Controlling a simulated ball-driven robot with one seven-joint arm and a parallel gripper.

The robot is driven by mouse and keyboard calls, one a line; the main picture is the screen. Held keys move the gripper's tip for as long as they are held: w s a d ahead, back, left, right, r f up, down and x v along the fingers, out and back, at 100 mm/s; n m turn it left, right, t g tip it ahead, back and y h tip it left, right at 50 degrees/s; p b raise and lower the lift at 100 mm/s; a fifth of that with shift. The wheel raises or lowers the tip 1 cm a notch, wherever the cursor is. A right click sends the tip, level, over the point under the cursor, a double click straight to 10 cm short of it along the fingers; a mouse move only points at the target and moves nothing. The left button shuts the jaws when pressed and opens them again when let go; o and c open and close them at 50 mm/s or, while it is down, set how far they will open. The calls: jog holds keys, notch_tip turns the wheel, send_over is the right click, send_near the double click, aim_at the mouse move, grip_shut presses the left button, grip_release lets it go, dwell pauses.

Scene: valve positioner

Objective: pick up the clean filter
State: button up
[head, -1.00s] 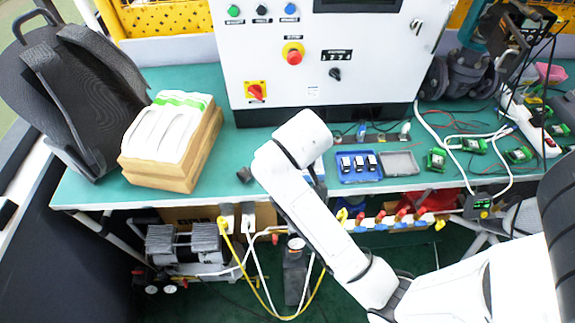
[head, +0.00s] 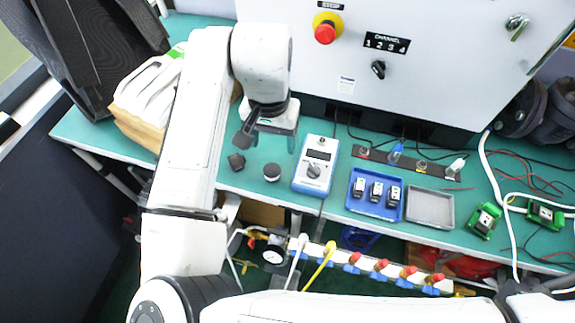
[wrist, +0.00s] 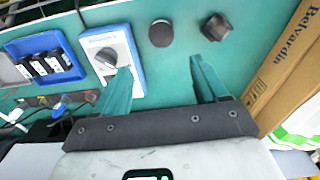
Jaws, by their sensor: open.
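Two small dark cylindrical pieces stand on the green bench below my gripper (head: 268,140). One, with a paler rim or side (head: 272,172), appears as a round dark disc (wrist: 161,33) in the wrist view. The other (head: 236,161) is darker and knob-like, and also shows in the wrist view (wrist: 216,27). I cannot tell for certain which is the clean filter. My gripper is open and empty, its fingers (wrist: 161,66) pointing toward the bench. The disc lies ahead of the gap between the fingertips, the knob-like piece ahead of the right fingertip. Neither is held.
A blue-and-white meter (head: 315,165) stands right of the pieces, then a blue tray (head: 356,207) with small modules and an empty grey tray (head: 430,209). A cardboard box (wrist: 285,70) holding white items is on the left. The control cabinet (head: 440,75) rises behind.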

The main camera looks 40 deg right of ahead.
aim_at(272, 169)
jog(key=shift+s+a+f, duration=0.1)
jog(key=shift+a+f, duration=0.15)
jog(key=shift+a, duration=0.1)
jog(key=shift+f, duration=0.35)
notch_tip(272, 169, down, 10)
jog(key=shift+a+p, duration=0.1)
jog(key=shift+p, duration=0.2)
jog(key=c, duration=1.2)
